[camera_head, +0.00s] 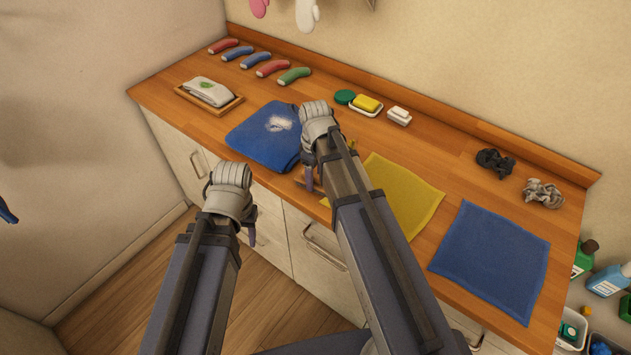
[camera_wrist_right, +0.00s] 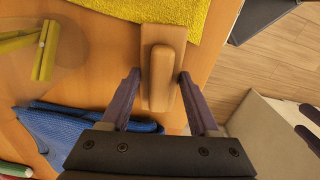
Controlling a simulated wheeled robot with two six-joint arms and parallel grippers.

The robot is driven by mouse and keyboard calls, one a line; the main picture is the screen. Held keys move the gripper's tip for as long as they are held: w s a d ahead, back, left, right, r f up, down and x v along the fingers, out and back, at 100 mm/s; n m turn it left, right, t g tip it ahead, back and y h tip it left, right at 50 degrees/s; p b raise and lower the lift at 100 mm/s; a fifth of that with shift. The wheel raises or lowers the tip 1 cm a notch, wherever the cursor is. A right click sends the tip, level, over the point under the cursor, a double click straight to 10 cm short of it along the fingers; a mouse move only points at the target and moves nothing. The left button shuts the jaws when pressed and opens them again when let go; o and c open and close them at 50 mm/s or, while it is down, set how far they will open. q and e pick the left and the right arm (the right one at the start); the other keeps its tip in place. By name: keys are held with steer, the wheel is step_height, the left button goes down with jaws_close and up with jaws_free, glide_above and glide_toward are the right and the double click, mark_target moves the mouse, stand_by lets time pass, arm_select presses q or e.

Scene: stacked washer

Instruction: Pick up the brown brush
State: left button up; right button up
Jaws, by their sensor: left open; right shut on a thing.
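The brown brush (camera_wrist_right: 160,62), a wooden block with a raised handle, is between the fingers of my right gripper (camera_wrist_right: 158,84) in the right wrist view. The right gripper is shut on it near the counter's front edge, by the yellow cloth. I cannot tell whether the brush is clear of the counter. In the head view my right gripper (camera_head: 315,178) points down there, and its arm hides most of the brush. My left gripper (camera_head: 245,234) is open and empty in front of the cabinets, below counter level.
A folded blue towel (camera_head: 258,140) with white powder lies left of the brush, and a yellow cloth (camera_head: 402,198) lies right. A flat blue cloth (camera_head: 492,258) lies further right.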

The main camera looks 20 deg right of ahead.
mark_target(315, 175)
steer(key=shift+r, duration=0.15)
step_height(315, 175, up, 10)
steer(key=p, duration=1)
steer(key=o, duration=0.9)
steer(key=shift+f, duration=0.2)
steer(key=c, duration=0.7)
step_height(315, 175, down, 3)
steer(key=b, duration=0.3)
steer(key=shift+r, duration=0.15)
